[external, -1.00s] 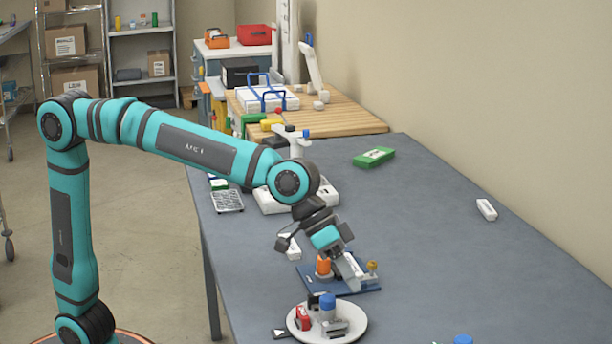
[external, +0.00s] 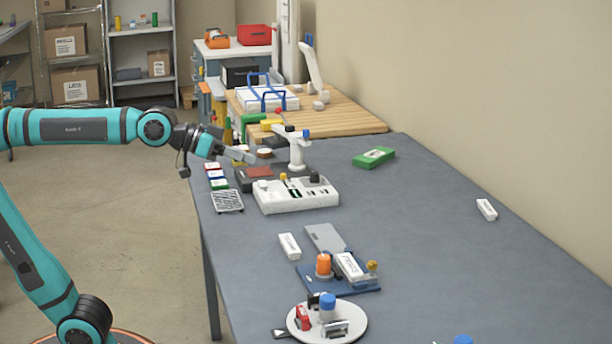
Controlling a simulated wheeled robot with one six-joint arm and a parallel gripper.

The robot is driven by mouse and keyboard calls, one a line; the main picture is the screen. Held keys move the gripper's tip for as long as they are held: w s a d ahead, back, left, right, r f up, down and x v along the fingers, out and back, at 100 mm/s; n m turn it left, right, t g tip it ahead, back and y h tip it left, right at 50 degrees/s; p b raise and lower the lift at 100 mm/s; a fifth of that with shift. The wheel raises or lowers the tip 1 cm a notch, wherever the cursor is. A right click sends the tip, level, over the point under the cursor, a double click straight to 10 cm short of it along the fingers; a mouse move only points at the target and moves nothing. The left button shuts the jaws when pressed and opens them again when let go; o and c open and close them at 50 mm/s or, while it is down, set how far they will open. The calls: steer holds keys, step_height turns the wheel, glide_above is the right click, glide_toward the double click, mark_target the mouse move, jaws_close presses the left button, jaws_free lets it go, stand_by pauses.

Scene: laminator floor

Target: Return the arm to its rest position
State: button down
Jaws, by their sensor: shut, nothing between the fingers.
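My teal and black arm reaches in from the left edge, its upper part roughly level. My gripper (external: 240,155) is at the far left part of the grey table, raised, pointing right and slightly down. Its fingers look together and hold nothing. It is left of the white device (external: 295,195) and appears near a dark box with a reddish top (external: 257,175); I cannot tell the exact gap between them.
The grey table (external: 430,250) is mostly clear on its right. A blue plate (external: 338,280) carries an orange knob and a white block. A round white tray (external: 355,325) holds small items in front. A green box (external: 374,157) and a wooden bench (external: 350,120) are behind.

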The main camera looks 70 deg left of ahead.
steer(key=s+a+t+y, duration=0.3)
steer(key=s+a+t, duration=0.1)
steer(key=s+a, duration=0.7)
steer(key=s, duration=0.3)
steer(key=shift+s+a+f+n+y, duration=0.15)
steer(key=shift+n+y, duration=0.15)
steer(key=shift+n, duration=0.1)
stand_by(1.9)
